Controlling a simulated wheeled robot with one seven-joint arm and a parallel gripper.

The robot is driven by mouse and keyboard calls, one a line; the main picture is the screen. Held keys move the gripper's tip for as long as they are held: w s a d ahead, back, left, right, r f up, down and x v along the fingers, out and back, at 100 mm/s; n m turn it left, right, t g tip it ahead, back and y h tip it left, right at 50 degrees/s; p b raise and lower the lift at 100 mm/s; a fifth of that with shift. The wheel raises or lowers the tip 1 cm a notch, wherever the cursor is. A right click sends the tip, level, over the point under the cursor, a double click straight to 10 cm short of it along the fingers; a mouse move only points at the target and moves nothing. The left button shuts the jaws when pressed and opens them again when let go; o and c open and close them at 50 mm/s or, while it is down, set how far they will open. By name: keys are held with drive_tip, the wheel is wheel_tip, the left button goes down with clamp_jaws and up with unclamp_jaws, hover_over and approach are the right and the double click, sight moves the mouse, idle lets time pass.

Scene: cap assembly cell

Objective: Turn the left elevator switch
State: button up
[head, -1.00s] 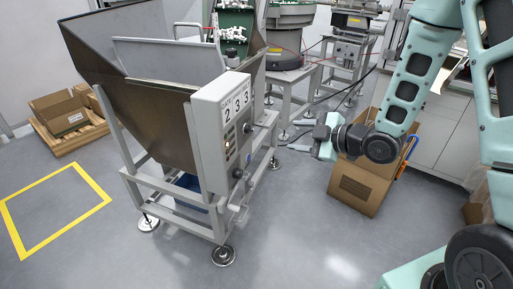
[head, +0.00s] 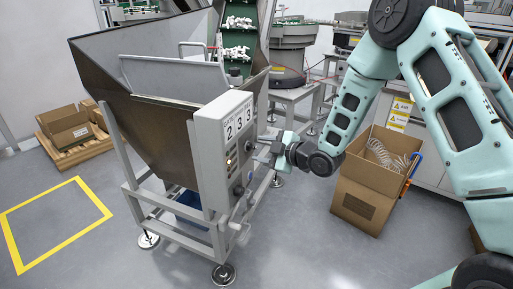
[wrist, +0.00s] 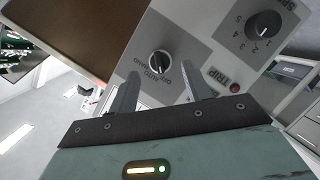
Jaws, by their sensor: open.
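The grey control box (head: 212,150) marked 2 3 3 stands on the hopper's front frame in the head view. In the wrist view its panel carries a black rotary switch (wrist: 160,63) with a white pointer line and lettering that seems to read off, auto and hand. My gripper (wrist: 160,90) is open and empty, its two fingers pointing at the panel on either side of this switch's lower end. The switch seems to lie just beyond the fingertips; I see no contact. In the head view my gripper (head: 266,150) is close to the box's right face.
A numbered speed dial (wrist: 264,25) and a red trip lamp or button (wrist: 236,87) sit to the right on the panel. The metal hopper (head: 150,110) stands behind the box. An open cardboard box (head: 372,170) is below my arm. Floor at the front is clear.

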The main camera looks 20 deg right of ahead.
sight(250, 147)
drive_tip(key=shift+x, duration=1.4)
drive_tip(key=shift+c, duration=0.3)
drive_tip(key=c, duration=0.9)
drive_tip(key=shift+c, duration=0.2)
